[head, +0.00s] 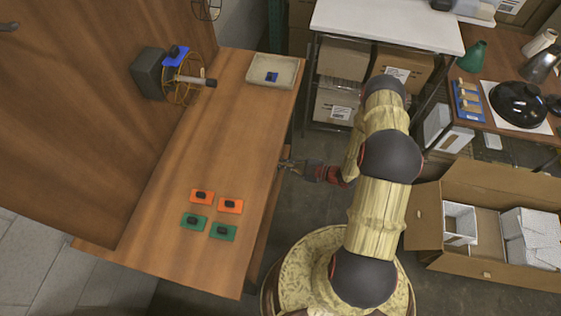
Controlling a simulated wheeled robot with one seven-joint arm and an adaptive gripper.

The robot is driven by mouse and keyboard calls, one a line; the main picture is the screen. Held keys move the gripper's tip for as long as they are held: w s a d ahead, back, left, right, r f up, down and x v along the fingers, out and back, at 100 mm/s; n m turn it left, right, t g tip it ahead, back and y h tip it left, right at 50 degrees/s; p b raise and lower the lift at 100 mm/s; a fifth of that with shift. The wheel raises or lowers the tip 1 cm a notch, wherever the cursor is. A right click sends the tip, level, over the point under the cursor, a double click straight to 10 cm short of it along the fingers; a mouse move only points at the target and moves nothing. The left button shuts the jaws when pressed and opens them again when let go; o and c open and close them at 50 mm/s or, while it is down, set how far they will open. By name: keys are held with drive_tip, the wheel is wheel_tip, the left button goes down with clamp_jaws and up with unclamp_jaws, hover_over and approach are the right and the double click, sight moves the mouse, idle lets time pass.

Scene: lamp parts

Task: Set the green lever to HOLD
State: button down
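No lever that is clearly green shows in the head view, and no HOLD mark can be read. A grey-green box (148,73) is fixed to the wooden panel at the upper left. A yellow spoked wheel (180,88) stands at its right side, with a pale rod ending in a black grip (211,83). A blue piece with a black knob (175,55) sits above the wheel. My gripper (283,163) is by the table's right edge, well apart from the box and wheel. Its fingers are too small to tell open from shut.
On the wooden table (160,190) lie two orange plates (231,206) and two green plates (222,232), each with a black knob. A beige tray (286,82) holds a blue piece (272,77). The mid-table is clear. A shelf (385,25) and cartons stand to the right.

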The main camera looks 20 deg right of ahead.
drive_tip(key=shift+w+f, duration=0.1)
drive_tip(key=shift+f, duration=0.55)
drive_tip(key=shift+d+f, duration=0.1)
idle(0.3)
